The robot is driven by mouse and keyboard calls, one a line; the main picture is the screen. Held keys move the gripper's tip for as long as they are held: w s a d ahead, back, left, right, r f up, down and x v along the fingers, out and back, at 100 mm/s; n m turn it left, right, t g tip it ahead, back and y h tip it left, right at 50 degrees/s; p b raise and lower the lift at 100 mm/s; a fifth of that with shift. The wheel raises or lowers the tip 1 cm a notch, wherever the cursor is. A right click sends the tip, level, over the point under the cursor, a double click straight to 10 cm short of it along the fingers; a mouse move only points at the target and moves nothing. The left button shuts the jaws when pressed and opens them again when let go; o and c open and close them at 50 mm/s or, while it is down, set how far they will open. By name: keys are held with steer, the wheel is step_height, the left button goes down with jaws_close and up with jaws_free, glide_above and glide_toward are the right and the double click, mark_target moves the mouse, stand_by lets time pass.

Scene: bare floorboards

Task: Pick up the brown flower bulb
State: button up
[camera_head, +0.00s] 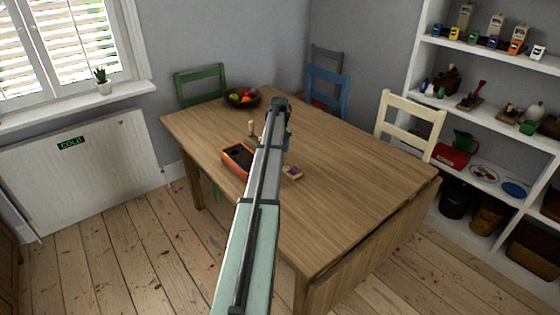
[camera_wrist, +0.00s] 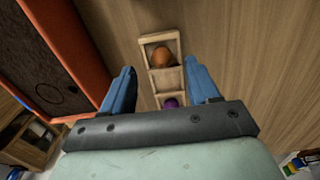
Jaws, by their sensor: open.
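The brown flower bulb (camera_wrist: 162,56) sits in the end compartment of a small wooden divided tray (camera_wrist: 166,80). A purple bulb (camera_wrist: 171,102) shows in another compartment, partly hidden by my gripper. The tray also shows in the head view (camera_head: 293,173) on the wooden table, partly behind my arm; I cannot make out the brown bulb there. My gripper (camera_wrist: 160,66) is open. Its blue fingers are apart, one on each side of the tray in the wrist view, with nothing held between them. The bulb appears between and just beyond the fingertips.
An orange-red planter box (camera_head: 238,158) with dark contents stands left of the tray, close to my left-hand finger in the wrist view. A small wooden object (camera_head: 251,129) and a fruit bowl (camera_head: 242,98) stand farther back. The table's right side (camera_head: 365,190) is clear.

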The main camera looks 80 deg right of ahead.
steer(key=shift+s+f, duration=0.15)
steer(key=shift+f, duration=1.7)
steer(key=c, duration=1.1)
steer(key=shift+r, duration=0.15)
step_height(320, 180, up, 8)
steer(key=shift+r, duration=0.25)
steer(key=shift+w+r, duration=0.2)
steer(key=shift+r, duration=0.15)
steer(key=w+a+r+n, duration=0.1)
steer(key=w+n, duration=0.2)
steer(key=w, duration=0.6)
steer(key=w+a+r+n, duration=0.1)
steer(key=w+n, duration=0.2)
steer(key=w, duration=0.7)
steer(key=shift+a, duration=0.3)
